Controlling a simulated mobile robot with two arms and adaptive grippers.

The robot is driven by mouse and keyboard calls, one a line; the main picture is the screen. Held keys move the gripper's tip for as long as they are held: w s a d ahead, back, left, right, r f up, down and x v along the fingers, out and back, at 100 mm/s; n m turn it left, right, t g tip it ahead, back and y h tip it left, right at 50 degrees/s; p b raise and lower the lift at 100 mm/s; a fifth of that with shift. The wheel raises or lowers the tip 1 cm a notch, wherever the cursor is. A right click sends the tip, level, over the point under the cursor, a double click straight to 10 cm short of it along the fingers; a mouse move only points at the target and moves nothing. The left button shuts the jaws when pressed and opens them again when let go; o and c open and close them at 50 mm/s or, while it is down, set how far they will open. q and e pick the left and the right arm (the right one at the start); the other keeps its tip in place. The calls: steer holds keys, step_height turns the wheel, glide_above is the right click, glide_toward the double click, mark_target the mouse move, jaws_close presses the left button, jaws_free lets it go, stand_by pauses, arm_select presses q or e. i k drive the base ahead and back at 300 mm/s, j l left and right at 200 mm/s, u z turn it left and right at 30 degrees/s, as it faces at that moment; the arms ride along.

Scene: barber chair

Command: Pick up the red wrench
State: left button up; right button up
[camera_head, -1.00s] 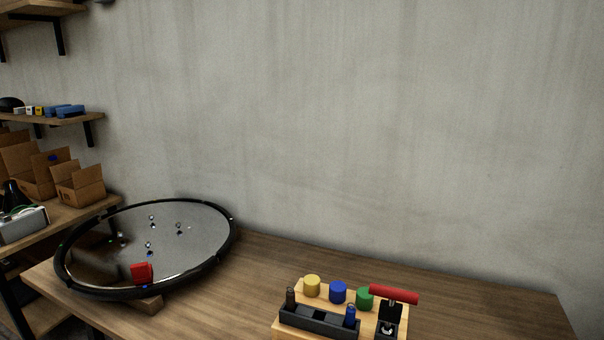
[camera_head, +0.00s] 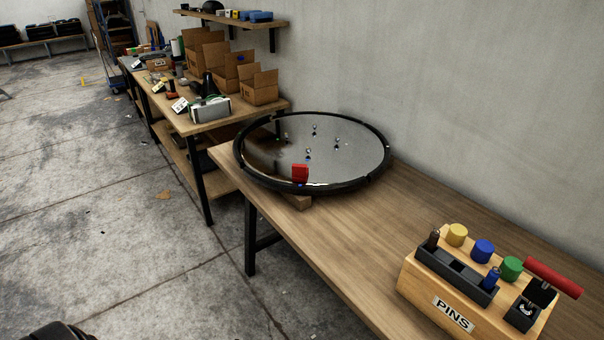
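I cannot make out a red wrench in the head view. The nearest table holds a wooden block marked PINS (camera_head: 452,313) with a red-handled lever (camera_head: 553,277) at its right end. A red cube (camera_head: 300,173) shows at the front of a round black-rimmed disc (camera_head: 340,187). Neither gripper can be made out; a dark, partly cut-off shape sits at the bottom left edge.
The wooden table (camera_head: 330,235) has bare room between the disc and the block. A second workbench (camera_head: 186,122) behind it carries open cardboard boxes (camera_head: 259,87) and small tools. A shelf (camera_head: 225,19) hangs above. Open concrete floor (camera_head: 90,190) lies left.

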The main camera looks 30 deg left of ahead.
mark_target(539, 293)
steer(key=i+j+u, duration=0.4)
steer(key=i+j, duration=0.15)
steer(key=i+j+u, duration=0.35)
steer(key=i, duration=0.3)
steer(key=z, duration=2.65)
